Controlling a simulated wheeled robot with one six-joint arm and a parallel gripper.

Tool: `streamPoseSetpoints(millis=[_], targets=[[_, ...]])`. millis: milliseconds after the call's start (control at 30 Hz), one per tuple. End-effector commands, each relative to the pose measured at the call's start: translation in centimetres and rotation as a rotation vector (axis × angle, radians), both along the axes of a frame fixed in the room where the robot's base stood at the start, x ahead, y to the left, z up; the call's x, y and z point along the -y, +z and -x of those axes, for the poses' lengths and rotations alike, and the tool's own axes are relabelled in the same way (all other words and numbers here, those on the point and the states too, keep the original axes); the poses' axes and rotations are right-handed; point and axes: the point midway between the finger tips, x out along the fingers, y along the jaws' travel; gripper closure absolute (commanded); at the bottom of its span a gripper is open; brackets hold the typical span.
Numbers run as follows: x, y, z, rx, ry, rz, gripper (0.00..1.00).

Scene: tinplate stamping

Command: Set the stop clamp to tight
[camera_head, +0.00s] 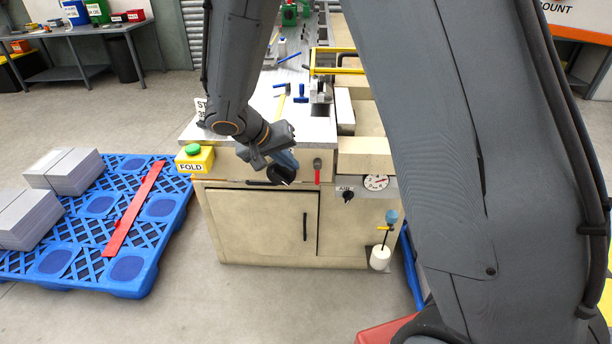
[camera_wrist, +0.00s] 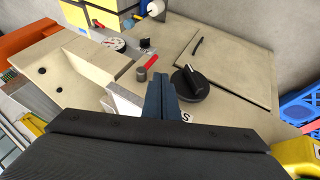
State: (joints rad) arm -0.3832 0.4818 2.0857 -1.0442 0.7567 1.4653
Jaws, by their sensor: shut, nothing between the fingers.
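A large round black knob (camera_wrist: 190,84) with a raised grip bar and a light pointer mark is on the front of the beige bench. In the head view the knob (camera_head: 280,174) is partly hidden by my gripper (camera_head: 288,161). A red lever (camera_wrist: 152,61) on a grey round boss is beside it; the red lever (camera_head: 317,175) hangs down in the head view. No readable label tells which one is the stop clamp. My gripper (camera_wrist: 163,92) is shut and empty, its fingertips close beside the knob. I cannot tell whether they touch it.
A yellow FOLD box with a green button (camera_head: 195,158) stands at the bench's left corner. A small black selector (camera_head: 348,196) and a white dial (camera_head: 376,182) are to the right. A blue pallet (camera_head: 100,215) with grey stacks lies left. The floor in front is clear.

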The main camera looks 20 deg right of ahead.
Motion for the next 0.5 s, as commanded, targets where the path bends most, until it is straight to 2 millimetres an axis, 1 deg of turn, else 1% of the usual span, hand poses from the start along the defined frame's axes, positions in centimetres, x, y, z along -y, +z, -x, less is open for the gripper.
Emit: streamPoseSetpoints(millis=[167, 267, 500], targets=[[0.3, -0.4, -0.1, -0.001, -0.002, 0.0, 1.0], [1.0, -1.3, -0.4, -0.004, -0.003, 0.001, 1.0], [3.1, -4.7, -1.7, -0.006, -0.003, 0.0, 1.0]])
